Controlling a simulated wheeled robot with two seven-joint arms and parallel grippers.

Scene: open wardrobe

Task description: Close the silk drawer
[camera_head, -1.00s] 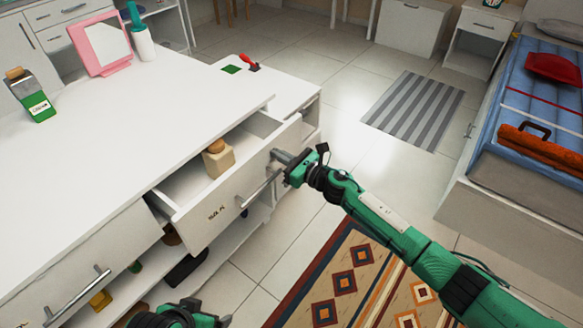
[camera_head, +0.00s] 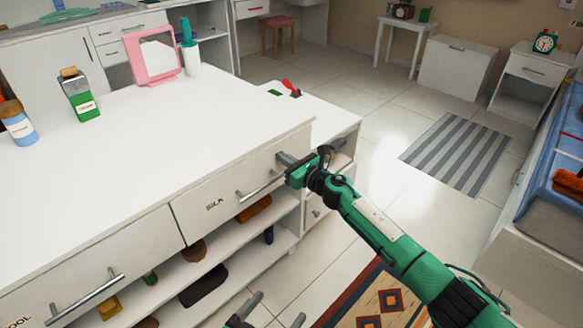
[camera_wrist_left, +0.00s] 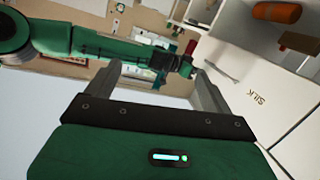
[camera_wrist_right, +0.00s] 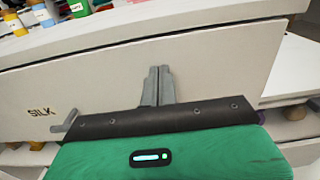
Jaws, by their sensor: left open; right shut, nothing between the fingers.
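The silk drawer (camera_head: 232,198) has a white front marked "SILK" and a bar handle (camera_head: 262,187). Its front sits under the white top's edge, with no opening visible. The contents are hidden. My right gripper (camera_head: 287,161) is shut and empty. Its fingertips are at the right part of the drawer front, beside the handle, and appear to touch it in the right wrist view (camera_wrist_right: 158,72). My left gripper (camera_head: 272,312) is open and empty, low in front of the unit. The drawer front also shows in the left wrist view (camera_wrist_left: 240,108).
Another drawer (camera_head: 85,275) with a bar handle is at the left. Open shelves (camera_head: 235,245) below hold several items. Bottles (camera_head: 80,97) and a pink-framed mirror (camera_head: 153,58) stand on top. Open floor and a striped mat (camera_head: 455,152) are at the right.

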